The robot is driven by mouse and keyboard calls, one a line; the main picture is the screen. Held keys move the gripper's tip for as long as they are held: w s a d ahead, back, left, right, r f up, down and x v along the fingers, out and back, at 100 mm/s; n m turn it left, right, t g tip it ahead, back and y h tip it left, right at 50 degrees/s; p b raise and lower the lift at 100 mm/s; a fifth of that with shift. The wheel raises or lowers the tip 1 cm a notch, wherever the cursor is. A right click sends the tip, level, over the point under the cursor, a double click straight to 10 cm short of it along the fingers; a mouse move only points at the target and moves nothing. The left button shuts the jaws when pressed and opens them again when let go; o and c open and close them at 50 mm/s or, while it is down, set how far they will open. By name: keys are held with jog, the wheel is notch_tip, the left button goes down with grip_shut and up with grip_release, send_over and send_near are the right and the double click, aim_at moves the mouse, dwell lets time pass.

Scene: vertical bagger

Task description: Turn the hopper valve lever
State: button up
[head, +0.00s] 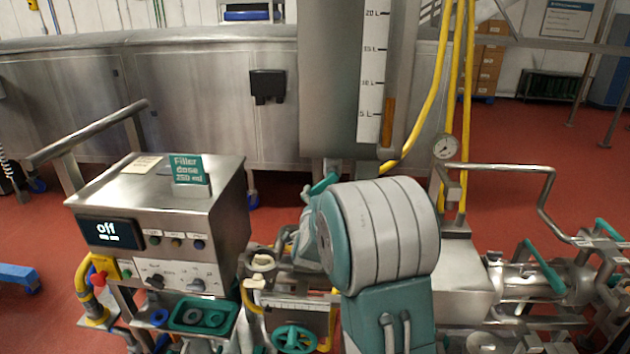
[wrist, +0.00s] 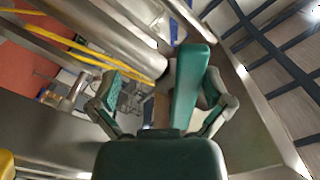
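The hopper (head: 335,60) is a steel vessel with a litre scale. The teal hopper valve lever (head: 322,186) shows just below it, partly behind my arm. In the wrist view the lever (wrist: 190,85) is a long teal bar standing between the two fingers, close to the right finger and well apart from the left one. My gripper (wrist: 162,80) is open around it. I cannot tell whether the right finger touches the lever. In the head view my arm's large grey and teal joint hides most of the gripper and the valve body.
A control box (head: 160,200) with an "off" display and a "Filler dose 250 ml" sign (head: 190,172) stands left. A teal handwheel (head: 295,338) is low in the middle. Yellow hoses (head: 440,75), a gauge (head: 445,146) and steel pipework (head: 525,278) are on the right.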

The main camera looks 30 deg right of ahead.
jog(key=shift+s+d+f, duration=0.2)
jog(key=shift+s+d, duration=0.15)
jog(key=shift+d, duration=0.3)
jog(key=shift+s+d+f, duration=0.15)
jog(key=shift+s+d, duration=0.3)
jog(key=shift+d, duration=0.2)
jog(key=v, duration=0.6)
jog(key=shift+s+d, duration=0.3)
dwell(0.3)
